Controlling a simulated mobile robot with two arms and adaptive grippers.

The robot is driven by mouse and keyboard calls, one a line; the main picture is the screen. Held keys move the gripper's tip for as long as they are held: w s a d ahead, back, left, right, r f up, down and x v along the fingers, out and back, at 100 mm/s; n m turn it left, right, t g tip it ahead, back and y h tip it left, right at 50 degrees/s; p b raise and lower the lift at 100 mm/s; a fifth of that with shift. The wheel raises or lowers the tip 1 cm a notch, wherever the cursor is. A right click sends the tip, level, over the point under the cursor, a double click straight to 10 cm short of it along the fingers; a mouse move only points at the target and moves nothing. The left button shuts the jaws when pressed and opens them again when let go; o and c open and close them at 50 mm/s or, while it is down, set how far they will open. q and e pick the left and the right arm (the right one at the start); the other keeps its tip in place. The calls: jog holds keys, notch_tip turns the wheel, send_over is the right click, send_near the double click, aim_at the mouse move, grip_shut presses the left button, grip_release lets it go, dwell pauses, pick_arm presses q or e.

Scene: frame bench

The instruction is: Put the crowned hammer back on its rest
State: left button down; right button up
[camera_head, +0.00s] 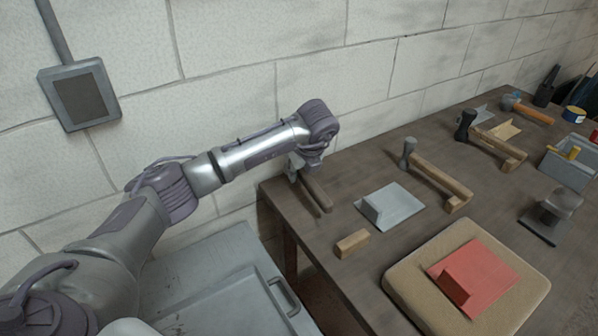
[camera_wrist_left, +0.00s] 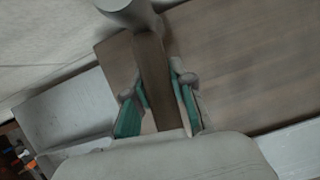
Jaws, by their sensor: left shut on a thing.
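My left gripper (camera_head: 305,172) is at the back left corner of the bench, shut on the wooden handle of a hammer (camera_head: 320,196). In the left wrist view the gripper (camera_wrist_left: 160,100) has its green-lined fingers on either side of the handle (camera_wrist_left: 153,70), and the hammer's pale grey head (camera_wrist_left: 127,8) shows at the top edge. No crown mark is visible on it. A grey plate with a raised block (camera_head: 400,204) and a red plate with a block (camera_head: 488,270) look like rests; both are bare. My right gripper is not in view.
The red plate sits on a tan pad (camera_head: 405,283). A small wood block (camera_head: 352,243) lies near the front edge. Another hammer (camera_head: 435,178), a dark-headed hammer (camera_head: 490,143) and an orange-handled hammer (camera_head: 530,110) lie farther right. A grey box (camera_head: 567,170) and metal stand (camera_head: 553,210) are beyond.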

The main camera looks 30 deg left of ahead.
aim_at(308, 178)
pick_arm(q)
jog(key=shift+f+b, duration=0.5)
jog(key=shift+f, duration=0.2)
jog(key=c, duration=0.9)
grip_release()
jog(key=v, duration=1.2)
jog(key=shift+f, duration=0.1)
